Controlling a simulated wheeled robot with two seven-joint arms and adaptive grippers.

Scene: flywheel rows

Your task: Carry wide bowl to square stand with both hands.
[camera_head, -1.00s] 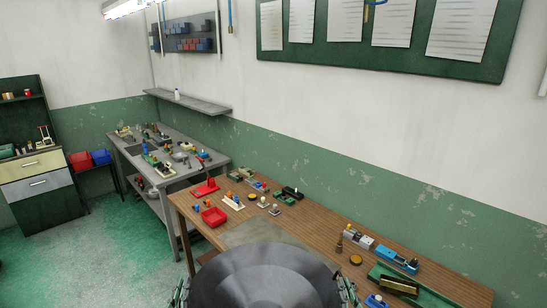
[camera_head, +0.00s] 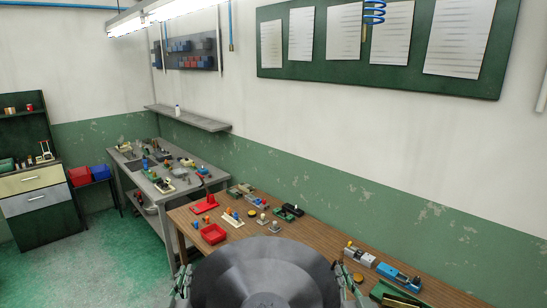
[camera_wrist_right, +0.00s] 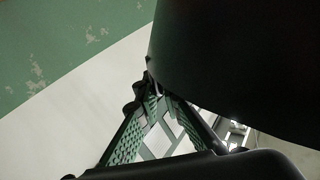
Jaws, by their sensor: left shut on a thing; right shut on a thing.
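The wide bowl (camera_head: 265,270) is dark grey metal with a broad round rim, at the bottom middle of the head view. Its lower part is cut off by the frame edge. My left gripper (camera_head: 182,282) is shut on the bowl's left side. My right gripper (camera_head: 343,280) is shut on its right side. In the right wrist view the bowl's dark wall (camera_wrist_right: 240,60) fills the upper right, and the right gripper's green-padded fingers (camera_wrist_right: 155,92) meet at its edge. I cannot make out the square stand; the bowl hides part of the bench.
A wooden bench (camera_head: 315,232) runs behind the bowl, with a red tray (camera_head: 213,234), small parts and a blue tool (camera_head: 398,276) on it. A grey bench (camera_head: 150,180) stands further back at left. Green floor (camera_head: 90,260) is open at left.

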